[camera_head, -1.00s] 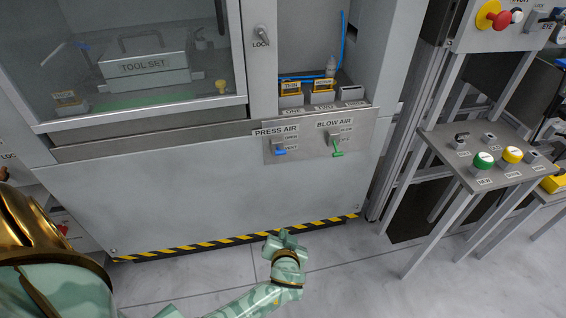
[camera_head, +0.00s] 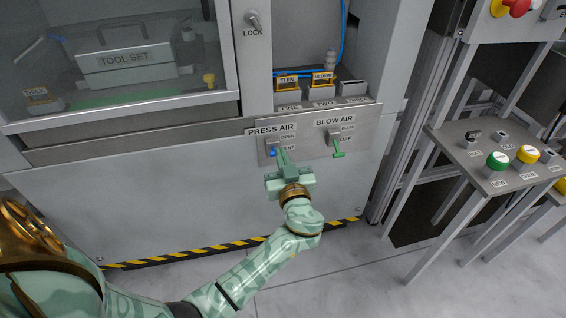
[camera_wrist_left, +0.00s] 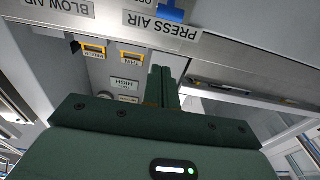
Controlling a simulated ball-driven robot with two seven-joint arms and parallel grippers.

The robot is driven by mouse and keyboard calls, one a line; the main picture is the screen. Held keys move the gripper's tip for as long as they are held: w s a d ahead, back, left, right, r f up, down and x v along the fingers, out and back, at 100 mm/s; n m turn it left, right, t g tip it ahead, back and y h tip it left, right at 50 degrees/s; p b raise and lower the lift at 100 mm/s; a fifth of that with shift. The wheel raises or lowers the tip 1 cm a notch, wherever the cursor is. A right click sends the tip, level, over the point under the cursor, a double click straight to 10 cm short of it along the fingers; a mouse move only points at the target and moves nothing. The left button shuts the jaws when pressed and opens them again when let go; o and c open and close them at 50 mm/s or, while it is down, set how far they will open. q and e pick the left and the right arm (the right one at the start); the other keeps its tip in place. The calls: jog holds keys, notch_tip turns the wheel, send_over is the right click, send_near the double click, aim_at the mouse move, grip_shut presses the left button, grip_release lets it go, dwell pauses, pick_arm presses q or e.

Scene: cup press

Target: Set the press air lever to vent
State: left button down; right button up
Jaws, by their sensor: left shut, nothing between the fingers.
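The press air lever (camera_head: 272,152) is a small blue handle on the grey panel under the PRESS AIR label. OPEN is marked above and VENT below, partly covered. The blue lever also shows at the top edge of the left wrist view (camera_wrist_left: 172,12), cut off by the frame. My left gripper (camera_head: 282,154) is shut and empty, its fingertips just right of the lever in the head view. I cannot tell whether they touch it. In the left wrist view the shut fingers (camera_wrist_left: 165,84) show below the upside-down PRESS AIR label. My right gripper is not in view.
The green blow air lever (camera_head: 338,149) is on the same panel, to the right. Labelled bins (camera_head: 322,92) sit in a recess above. A button stand (camera_head: 497,160) is at the right. A striped strip (camera_head: 190,251) runs along the cabinet's bottom.

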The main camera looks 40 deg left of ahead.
pick_arm(q)
send_over(274, 151)
jog(key=v, duration=0.3)
jog(key=f+b, duration=0.2)
jog(key=f, duration=0.1)
jog(key=shift+d, duration=0.2)
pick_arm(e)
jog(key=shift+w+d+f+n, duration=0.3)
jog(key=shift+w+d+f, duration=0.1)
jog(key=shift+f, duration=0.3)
pick_arm(q)
jog(key=shift+s+f, duration=0.1)
jog(key=shift+f, duration=0.05)
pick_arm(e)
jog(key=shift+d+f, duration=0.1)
pick_arm(q)
jog(key=shift+s+d+f+y+b, duration=0.15)
jog(key=shift+f+y+b, duration=0.25)
jog(key=shift+b, duration=0.65)
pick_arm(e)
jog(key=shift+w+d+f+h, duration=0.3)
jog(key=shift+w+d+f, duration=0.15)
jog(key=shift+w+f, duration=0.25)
pick_arm(q)
jog(key=shift+t, duration=0.4)
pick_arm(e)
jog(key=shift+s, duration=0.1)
